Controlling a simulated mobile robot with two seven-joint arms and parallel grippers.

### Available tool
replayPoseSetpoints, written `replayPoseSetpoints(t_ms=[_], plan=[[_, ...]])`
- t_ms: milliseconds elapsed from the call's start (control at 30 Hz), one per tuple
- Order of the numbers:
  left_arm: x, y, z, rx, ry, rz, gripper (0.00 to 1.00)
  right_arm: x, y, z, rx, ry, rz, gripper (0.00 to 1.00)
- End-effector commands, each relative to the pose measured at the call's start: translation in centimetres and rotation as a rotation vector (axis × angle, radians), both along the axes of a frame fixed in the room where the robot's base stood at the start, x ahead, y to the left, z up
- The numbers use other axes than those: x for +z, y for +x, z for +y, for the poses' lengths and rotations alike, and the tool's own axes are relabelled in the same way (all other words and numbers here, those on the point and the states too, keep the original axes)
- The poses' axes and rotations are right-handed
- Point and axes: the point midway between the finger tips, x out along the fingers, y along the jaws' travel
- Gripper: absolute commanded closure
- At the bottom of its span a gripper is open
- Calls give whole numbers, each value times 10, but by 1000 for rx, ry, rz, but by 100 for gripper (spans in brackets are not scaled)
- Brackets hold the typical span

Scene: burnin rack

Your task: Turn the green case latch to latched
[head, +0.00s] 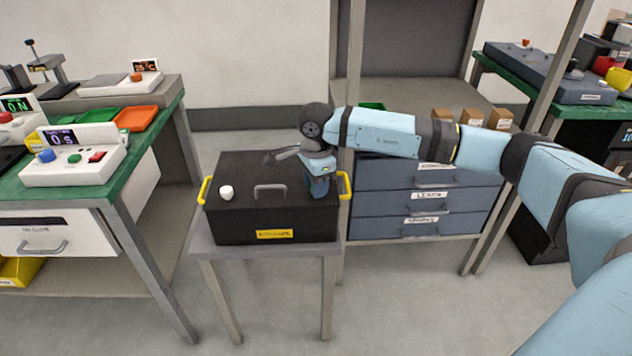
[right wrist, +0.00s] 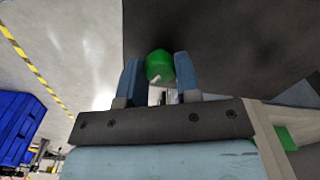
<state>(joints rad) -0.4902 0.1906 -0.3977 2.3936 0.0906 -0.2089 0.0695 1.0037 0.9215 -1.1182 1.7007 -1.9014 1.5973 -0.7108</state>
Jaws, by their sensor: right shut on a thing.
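A black case (head: 235,225) with yellow side handles, a grey top handle (head: 270,190) and a yellow front label stands on a small grey table. A white knob (head: 226,192) sits on the left of its lid. My right gripper (head: 319,188) points down at the right part of the lid. In the right wrist view the green latch (right wrist: 159,64) is between the two blue fingers of my right gripper (right wrist: 160,75), which is shut on it. The green latch is hidden in the head view, and I cannot tell its turn position. My left gripper is not in view.
A small grey table (head: 265,249) carries the case. A green-topped bench (head: 150,130) with button boxes and trays stands on the left. Grey drawers (head: 425,203) and a rack post stand close on the right, beneath my right arm.

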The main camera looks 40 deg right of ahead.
Motion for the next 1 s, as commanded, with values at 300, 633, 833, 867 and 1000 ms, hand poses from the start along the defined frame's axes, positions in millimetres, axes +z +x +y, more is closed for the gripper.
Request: replayPoseSetpoints(t_ms=[300, 633, 833, 867, 1000], plan=[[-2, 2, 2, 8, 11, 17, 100, 1, 0, 0, 247, 0, -1, 93], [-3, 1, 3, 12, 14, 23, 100, 0, 0, 0, 384, 0, 0, 93], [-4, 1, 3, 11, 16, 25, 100, 0, 0, 0, 411, 0, 0, 93], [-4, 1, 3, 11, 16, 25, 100, 0, 0, 0, 412, 0, 0, 93], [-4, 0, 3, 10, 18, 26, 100, 0, 0, 0, 414, 0, 0, 93]])
